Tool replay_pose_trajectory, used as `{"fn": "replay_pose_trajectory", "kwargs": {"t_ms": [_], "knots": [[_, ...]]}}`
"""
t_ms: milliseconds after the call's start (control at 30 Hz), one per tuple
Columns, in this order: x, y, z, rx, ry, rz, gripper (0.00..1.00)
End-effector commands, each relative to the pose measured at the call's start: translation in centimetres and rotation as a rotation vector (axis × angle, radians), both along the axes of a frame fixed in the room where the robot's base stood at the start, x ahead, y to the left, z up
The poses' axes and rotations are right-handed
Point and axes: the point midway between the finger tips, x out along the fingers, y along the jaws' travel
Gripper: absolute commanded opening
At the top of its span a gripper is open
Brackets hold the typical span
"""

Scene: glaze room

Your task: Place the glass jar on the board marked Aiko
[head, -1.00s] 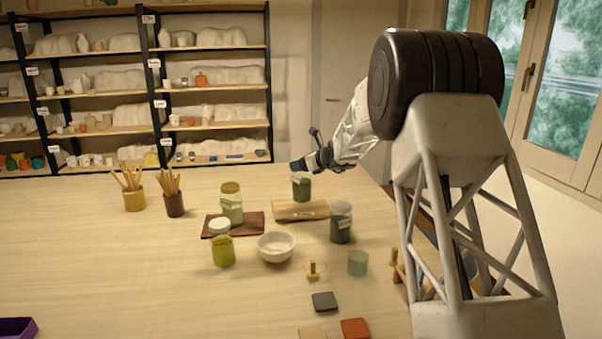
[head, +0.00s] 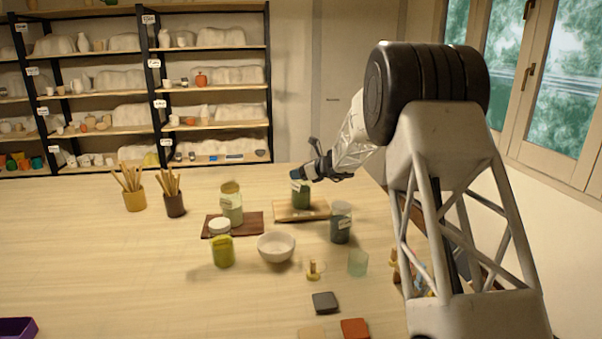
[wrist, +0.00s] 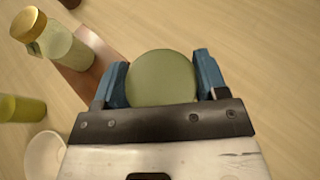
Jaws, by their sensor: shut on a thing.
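A green glass jar (head: 301,197) with a pale label is upright in my gripper (head: 301,175). In the wrist view, the round green top of the jar (wrist: 160,80) fills the space between the blue fingers of my gripper (wrist: 161,72), which are shut on its sides. In the head view, the jar's base overlaps a light wooden board (head: 320,212); I cannot tell whether it touches. The board's label is mostly hidden, and I cannot read it.
A dark board (head: 254,229) at left bears a gold-lidded jar (head: 231,205) and a white-lidded container (head: 219,227). A dark jar (head: 341,226) stands close to the light board's right. A white bowl (head: 276,248) and yellow-green jar (head: 223,252) stand in front.

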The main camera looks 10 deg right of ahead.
Motion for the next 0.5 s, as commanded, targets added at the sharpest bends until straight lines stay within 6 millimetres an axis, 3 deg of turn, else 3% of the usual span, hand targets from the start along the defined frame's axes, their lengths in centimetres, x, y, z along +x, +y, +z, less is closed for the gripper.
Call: {"fn": "replay_pose_trajectory", "kwargs": {"t_ms": [233, 267, 400, 500], "knots": [[0.03, 0.0, -0.09, 0.001, -0.001, 0.0, 0.0], [0.0, 0.0, -0.24, 0.001, 0.001, 0.0, 0.69], [0.0, 0.0, -0.23, 0.0, 0.0, 0.0, 0.91], [0.0, 0.0, -0.22, 0.0, 0.0, 0.0, 0.92]]}}
